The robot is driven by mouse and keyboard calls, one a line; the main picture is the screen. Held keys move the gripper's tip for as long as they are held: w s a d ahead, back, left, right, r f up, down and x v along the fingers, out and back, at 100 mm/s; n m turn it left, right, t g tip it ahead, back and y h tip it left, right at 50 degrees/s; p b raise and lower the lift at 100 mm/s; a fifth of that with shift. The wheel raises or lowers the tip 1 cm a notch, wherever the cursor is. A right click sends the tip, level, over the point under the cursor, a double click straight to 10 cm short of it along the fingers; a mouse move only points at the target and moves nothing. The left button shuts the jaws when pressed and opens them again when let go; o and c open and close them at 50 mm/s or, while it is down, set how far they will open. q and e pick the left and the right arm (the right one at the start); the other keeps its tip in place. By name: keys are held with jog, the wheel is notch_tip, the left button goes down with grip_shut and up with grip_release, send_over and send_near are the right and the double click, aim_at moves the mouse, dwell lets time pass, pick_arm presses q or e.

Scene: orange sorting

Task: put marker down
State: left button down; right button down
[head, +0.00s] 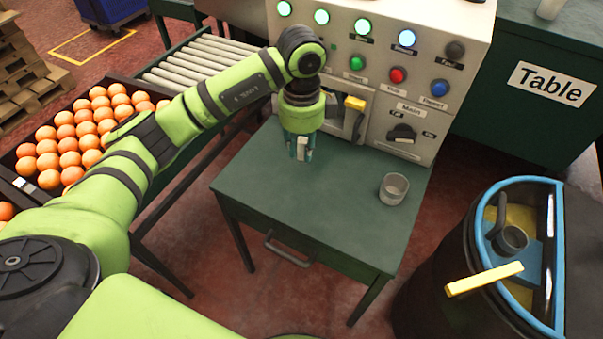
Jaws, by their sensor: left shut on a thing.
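My left gripper (301,153) points down over the back left part of the green table (290,205), in front of the control panel. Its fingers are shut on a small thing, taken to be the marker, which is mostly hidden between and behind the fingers. I cannot tell whether its lower end touches the table top. A grey cup (394,188) stands upright on the right side of the table, apart from the gripper. My right gripper is not in view.
The control panel (425,75) with lit buttons and a yellow handle (355,103) rises behind the table. Oranges (75,140) fill a crate at left, near a roller conveyor (205,60). A blue-rimmed bin (555,240) stands right. The table's middle and front are clear.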

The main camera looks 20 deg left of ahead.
pick_arm(q)
jog(key=a+f, duration=0.2)
jog(key=a, duration=0.1)
jog(key=a+f, duration=0.2)
jog(key=a, duration=0.2)
jog(key=a+f, duration=0.2)
jog(key=a, duration=0.1)
jog(key=shift+a+f, duration=0.2)
jog(key=shift+a, duration=0.2)
jog(key=shift+a+f, duration=0.1)
jog(key=shift+f, duration=2)
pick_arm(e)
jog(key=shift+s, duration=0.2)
pick_arm(q)
jog(key=shift+f, duration=0.1)
jog(key=c, duration=1)
grip_release()
jog(key=shift+c, duration=0.2)
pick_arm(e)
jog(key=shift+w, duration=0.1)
pick_arm(q)
jog(key=shift+r, duration=0.2)
notch_tip(320, 180, up, 12)
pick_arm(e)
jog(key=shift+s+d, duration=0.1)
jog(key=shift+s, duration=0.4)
